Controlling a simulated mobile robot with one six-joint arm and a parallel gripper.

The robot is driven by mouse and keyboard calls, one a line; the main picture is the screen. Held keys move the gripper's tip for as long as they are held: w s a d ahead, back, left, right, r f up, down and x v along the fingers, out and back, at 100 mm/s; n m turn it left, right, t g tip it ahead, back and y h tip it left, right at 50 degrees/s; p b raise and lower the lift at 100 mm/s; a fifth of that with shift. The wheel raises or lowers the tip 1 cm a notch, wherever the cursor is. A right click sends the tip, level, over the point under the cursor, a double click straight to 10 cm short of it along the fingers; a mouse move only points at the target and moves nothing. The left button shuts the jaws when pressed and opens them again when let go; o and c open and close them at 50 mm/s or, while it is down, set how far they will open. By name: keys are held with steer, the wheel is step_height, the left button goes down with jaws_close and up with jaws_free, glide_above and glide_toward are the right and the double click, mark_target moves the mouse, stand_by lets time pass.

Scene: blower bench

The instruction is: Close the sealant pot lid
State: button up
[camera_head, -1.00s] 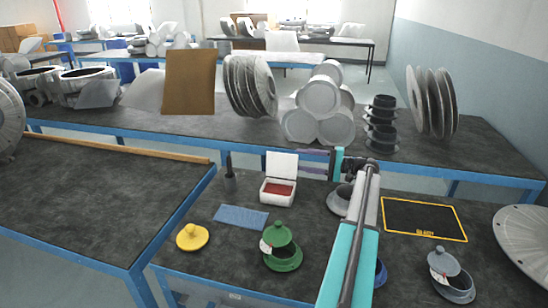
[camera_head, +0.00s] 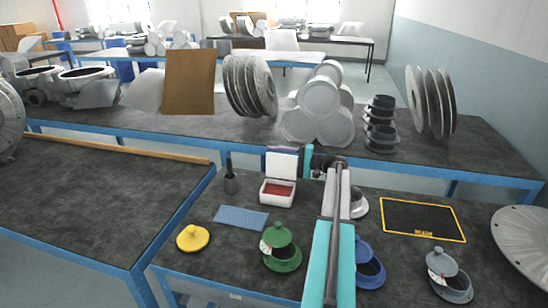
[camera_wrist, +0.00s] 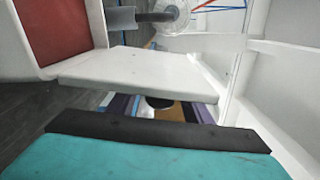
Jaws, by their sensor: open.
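The sealant pot (camera_head: 277,192) is a small white box with red sealant inside, standing on the dark bench. Its white lid (camera_head: 282,165) stands open, upright at the back edge; in the wrist view the lid (camera_wrist: 140,72) is close in front, near the red inside. My gripper (camera_head: 268,158) is open at the lid, with purple fingers reaching left behind it. Most of the fingers are hidden by the lid, and I cannot tell whether they touch it. My teal and white arm reaches in from the front, right of the pot.
A dark brush in a holder (camera_head: 230,180) stands left of the pot. A blue cloth (camera_head: 241,217), yellow knobbed lid (camera_head: 192,238) and green flanged part (camera_head: 281,245) lie in front. A blue part (camera_head: 370,268) and grey part (camera_head: 449,277) are right. The yellow-framed mat (camera_head: 422,219) is empty.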

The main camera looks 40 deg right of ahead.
steer(key=shift+w+a, duration=0.15)
steer(key=shift+w, duration=0.1)
